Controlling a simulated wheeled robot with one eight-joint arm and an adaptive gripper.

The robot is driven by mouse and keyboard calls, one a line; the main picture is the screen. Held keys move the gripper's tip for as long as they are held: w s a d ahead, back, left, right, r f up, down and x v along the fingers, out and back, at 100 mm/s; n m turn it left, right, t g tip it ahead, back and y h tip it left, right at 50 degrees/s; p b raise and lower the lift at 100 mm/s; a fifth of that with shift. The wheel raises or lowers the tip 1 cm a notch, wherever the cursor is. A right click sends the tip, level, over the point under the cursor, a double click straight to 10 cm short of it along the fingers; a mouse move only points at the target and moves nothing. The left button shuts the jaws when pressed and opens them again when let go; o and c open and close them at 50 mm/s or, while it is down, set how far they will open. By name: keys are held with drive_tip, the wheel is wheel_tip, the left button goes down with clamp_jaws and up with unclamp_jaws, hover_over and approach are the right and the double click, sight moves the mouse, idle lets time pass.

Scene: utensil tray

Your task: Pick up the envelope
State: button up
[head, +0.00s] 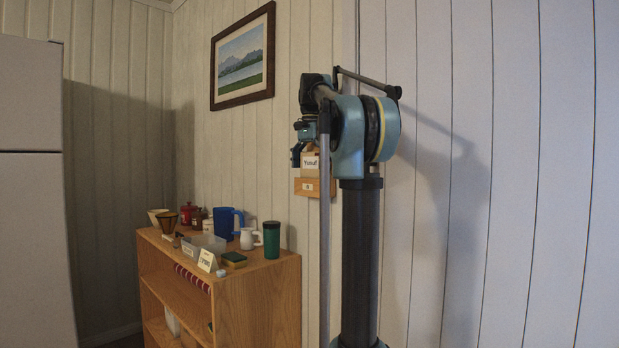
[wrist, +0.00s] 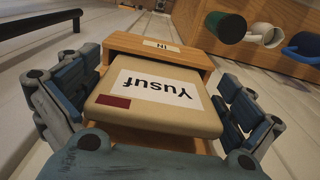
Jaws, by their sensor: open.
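The envelope (wrist: 150,98) is tan and thick, with a white "Yusuf" label and a dark red patch at one corner. It sits in a wall-mounted wooden holder (wrist: 160,47) marked "IN". In the head view the envelope (head: 309,172) shows above the front of the holder (head: 307,187). My gripper (wrist: 158,92) is open, with one finger on each side of the envelope and a visible gap on both sides. In the head view my gripper (head: 299,150) is beside the envelope, partly hidden by my arm.
A wooden shelf unit (head: 262,300) stands left of the holder. On top are a green tumbler (head: 271,240), a white jug (head: 249,239), a blue pitcher (head: 226,222), a grey bin (head: 203,245) and a name card (head: 207,260). A framed picture (head: 242,56) hangs above.

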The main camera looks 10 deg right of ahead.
drive_tip(key=c, duration=0.9)
